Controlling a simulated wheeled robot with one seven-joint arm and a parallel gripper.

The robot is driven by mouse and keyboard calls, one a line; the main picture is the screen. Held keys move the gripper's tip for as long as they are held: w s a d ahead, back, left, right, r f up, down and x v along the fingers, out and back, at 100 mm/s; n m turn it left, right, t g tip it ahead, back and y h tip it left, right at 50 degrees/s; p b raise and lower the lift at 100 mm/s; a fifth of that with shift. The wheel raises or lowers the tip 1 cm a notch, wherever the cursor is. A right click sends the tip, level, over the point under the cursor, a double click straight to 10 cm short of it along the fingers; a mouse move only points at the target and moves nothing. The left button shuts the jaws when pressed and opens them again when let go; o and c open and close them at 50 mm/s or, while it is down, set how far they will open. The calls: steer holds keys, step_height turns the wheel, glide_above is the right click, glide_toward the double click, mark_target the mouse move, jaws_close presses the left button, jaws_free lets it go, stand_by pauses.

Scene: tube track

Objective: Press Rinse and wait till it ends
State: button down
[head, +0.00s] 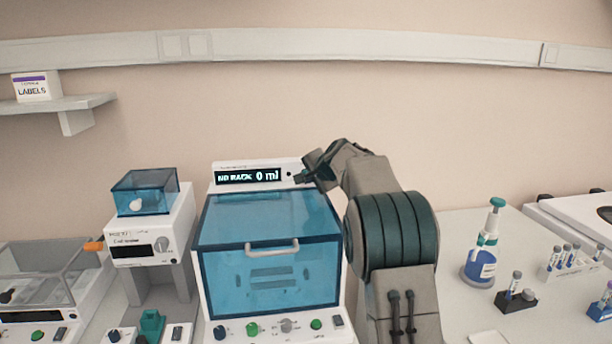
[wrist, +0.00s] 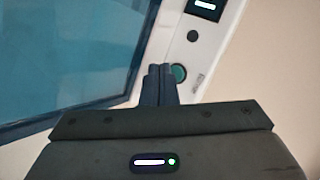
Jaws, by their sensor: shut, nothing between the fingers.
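The washer-like machine (head: 232,205) with a blue see-through lid (head: 267,221) stands in the middle of the bench. Its lit display (head: 248,176) reads "NO RACK 0 ml". My gripper (head: 297,178) is at the top right of its panel. In the wrist view my gripper (wrist: 160,70) is shut, its fingertips beside a round green button (wrist: 179,72). I cannot tell whether they touch it. The small label by the button is too blurred to read, so I cannot confirm that it says Rinse. A small dark round spot (wrist: 193,36) sits between the button and the display.
Left of the machine stands a smaller device with a blue cover (head: 145,190). A clear-lidded box (head: 50,265) is at the far left. A pump bottle (head: 480,260) and tube racks (head: 515,298) stand at the right. The lid has a handle (head: 272,246) in front.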

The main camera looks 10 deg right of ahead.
steer(key=shift+w, duration=0.1)
steer(key=shift+w+p, duration=0.35)
steer(key=shift+p, duration=0.05)
steer(key=shift+w+p, duration=0.4)
steer(key=shift+p, duration=0.1)
stand_by(0.7)
steer(key=shift+s+b, duration=0.15)
steer(key=shift+b, duration=0.15)
steer(key=shift+s+b, duration=0.55)
steer(key=shift+s, duration=0.15)
